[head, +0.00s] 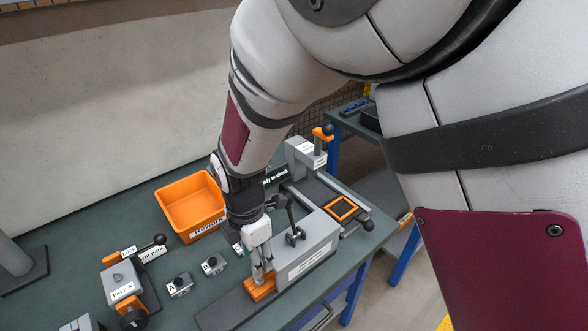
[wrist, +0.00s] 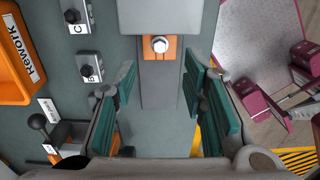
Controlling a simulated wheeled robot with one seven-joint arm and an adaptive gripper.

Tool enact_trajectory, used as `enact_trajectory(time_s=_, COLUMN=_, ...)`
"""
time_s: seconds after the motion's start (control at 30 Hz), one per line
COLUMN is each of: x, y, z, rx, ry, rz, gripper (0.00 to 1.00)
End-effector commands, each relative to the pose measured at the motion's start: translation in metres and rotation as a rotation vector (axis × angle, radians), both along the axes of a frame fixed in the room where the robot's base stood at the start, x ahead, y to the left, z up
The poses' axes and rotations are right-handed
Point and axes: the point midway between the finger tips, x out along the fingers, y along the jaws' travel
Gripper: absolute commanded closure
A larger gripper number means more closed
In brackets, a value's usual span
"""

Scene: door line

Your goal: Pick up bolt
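The bolt (wrist: 160,44) shows in the wrist view as a silver head on an orange block (wrist: 148,54), which sits on a grey fixture. In the head view the orange block (head: 260,289) is at the front of the table, under my gripper (head: 262,272); the bolt cannot be made out clearly there. My gripper (wrist: 160,78) is open, its green-padded fingers wide apart with nothing between them. In the wrist view the bolt lies beyond the fingertips, roughly centred between them.
An orange Rework bin (head: 190,203) stands left of my arm. A grey station with a lever (head: 294,232) is close on the right. Small switch boxes (head: 179,285) and a clamp fixture (head: 123,286) stand to the left. The table's front edge is near.

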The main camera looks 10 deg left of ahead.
Motion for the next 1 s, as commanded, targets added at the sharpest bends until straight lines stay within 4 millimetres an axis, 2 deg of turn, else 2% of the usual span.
enact_trajectory(time_s=0.1, x=0.0, y=-0.001, z=-0.018, rx=-0.002, ry=0.002, rz=-0.001, gripper=0.61)
enact_trajectory(time_s=0.37, x=0.0, y=-0.001, z=-0.035, rx=0.0, ry=0.0, rz=-0.002, gripper=0.61)
enact_trajectory(time_s=0.7, x=0.001, y=-0.002, z=-0.077, rx=0.0, ry=0.0, rz=-0.003, gripper=0.61)
enact_trajectory(time_s=1.0, x=0.002, y=-0.002, z=-0.082, rx=0.001, ry=-0.001, rz=-0.002, gripper=0.61)
